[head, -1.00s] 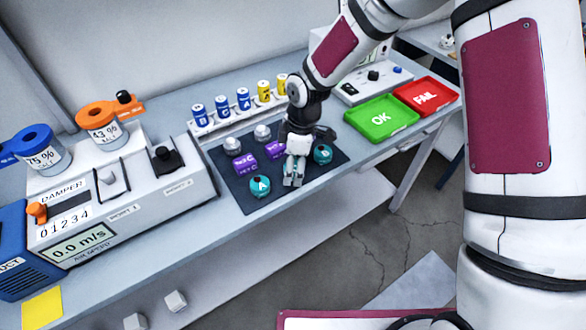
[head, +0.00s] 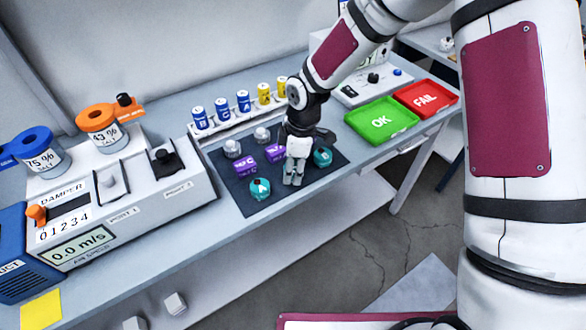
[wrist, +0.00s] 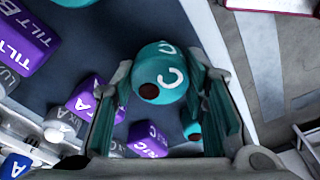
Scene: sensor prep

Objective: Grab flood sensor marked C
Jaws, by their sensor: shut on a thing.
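The teal round flood sensor marked C (wrist: 168,72) lies between my two fingers in the wrist view, its white letter facing the camera. My gripper (wrist: 164,88) is shut on it, with a finger on each side. In the head view my gripper (head: 294,178) points down at the dark mat (head: 312,178), and its fingers hide sensor C. A teal sensor marked A (head: 260,189) sits left of the gripper, and another teal one marked B (head: 323,157) sits to its right. I cannot tell whether sensor C touches the mat.
Purple sensors (head: 245,166) and white ones (head: 232,149) stand on the mat behind and left. A rack of blue and yellow cylinders (head: 243,101) runs behind. A green OK tray (head: 382,121) and red FAIL tray (head: 426,98) lie right. A damper box (head: 110,215) stands left.

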